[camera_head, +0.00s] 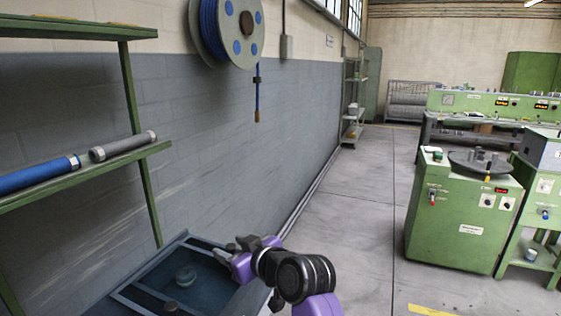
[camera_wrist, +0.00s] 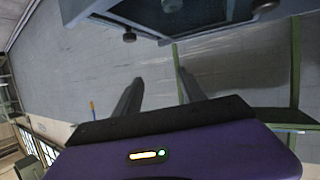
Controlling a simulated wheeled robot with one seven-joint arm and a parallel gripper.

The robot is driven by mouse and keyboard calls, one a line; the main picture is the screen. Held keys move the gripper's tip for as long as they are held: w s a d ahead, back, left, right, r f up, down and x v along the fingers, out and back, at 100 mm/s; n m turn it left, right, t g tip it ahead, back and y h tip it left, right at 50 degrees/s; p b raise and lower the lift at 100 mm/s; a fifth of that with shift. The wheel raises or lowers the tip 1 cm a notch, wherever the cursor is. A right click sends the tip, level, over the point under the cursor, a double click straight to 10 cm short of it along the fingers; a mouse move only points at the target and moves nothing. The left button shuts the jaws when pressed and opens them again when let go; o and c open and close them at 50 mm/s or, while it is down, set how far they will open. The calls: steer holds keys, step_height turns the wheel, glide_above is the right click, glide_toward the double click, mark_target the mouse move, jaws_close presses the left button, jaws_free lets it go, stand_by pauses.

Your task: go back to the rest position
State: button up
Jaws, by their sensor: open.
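My gripper (camera_head: 228,257) is at the lower middle of the head view, at the end of my purple and black arm. It is beside and partly over the right edge of a dark blue-grey bench (camera_head: 150,294). In the wrist view its two dark fingers stand apart with nothing between them, so my gripper (camera_wrist: 157,78) is open and empty. The bench (camera_wrist: 215,12) shows at the top of the wrist view. A small round dark part (camera_head: 186,276) sits on the bench.
A green shelf (camera_head: 150,152) at the left carries a blue tube (camera_head: 38,174) and a grey tube (camera_head: 122,146). A blue hose reel (camera_head: 228,32) hangs on the wall. Green machines (camera_head: 465,215) stand at the right. The grey floor (camera_head: 360,200) between is clear.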

steer(key=s+d+f+m+t+h, duration=0.3)
steer(key=s+d+f, duration=0.2)
steer(key=s+d, duration=0.45)
steer(key=s+d+f+m+t+h, duration=0.2)
steer(key=s+d+f+m+t, duration=0.25)
steer(key=s+d, duration=0.55)
steer(key=s+d+g+h, duration=0.1)
steer(key=s+d, duration=0.3)
steer(key=s, duration=0.7)
steer(key=s+d+m+g+h, duration=0.1)
steer(key=s+d, duration=0.3)
steer(key=s, duration=0.7)
steer(key=s+d+g+h, duration=0.1)
steer(key=s+d, duration=0.3)
steer(key=s, duration=0.8)
steer(key=shift+f+m+h, duration=0.3)
steer(key=shift+m+h, duration=0.05)
steer(key=shift+h, duration=0.35)
